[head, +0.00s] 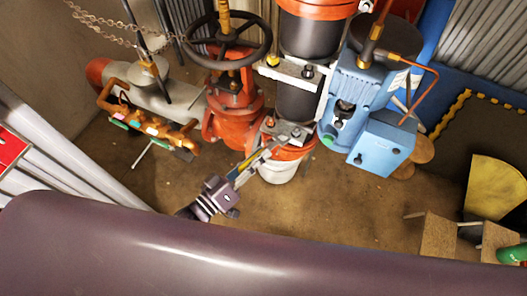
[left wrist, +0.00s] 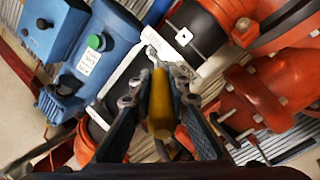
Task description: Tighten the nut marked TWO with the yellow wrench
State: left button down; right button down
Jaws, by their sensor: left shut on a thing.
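My left gripper (head: 244,172) is shut on the yellow wrench (head: 240,171) in front of the dark vertical pipe (head: 297,102). In the left wrist view the yellow handle (left wrist: 160,104) stands between both fingers (left wrist: 159,112), its grey head pointing away towards a pale clamp plate (left wrist: 174,35). In the head view, the far end lies close to the lower clamp plate (head: 288,133) and its nuts (head: 296,132). I cannot tell whether the wrench touches a nut. My right gripper is not in view.
A red valve (head: 232,105) with a black handwheel (head: 225,42) stands left of the pipe. A blue pump unit (head: 362,85) with a blue box (head: 382,143) stands right. Open floor lies in front.

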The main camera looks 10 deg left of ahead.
pick_arm(q)
jog(key=shift+s+a+r, duration=0.15)
jog(key=shift+s+a, duration=0.1)
jog(key=shift+s, duration=0.35)
jog(key=shift+s+a, duration=0.4)
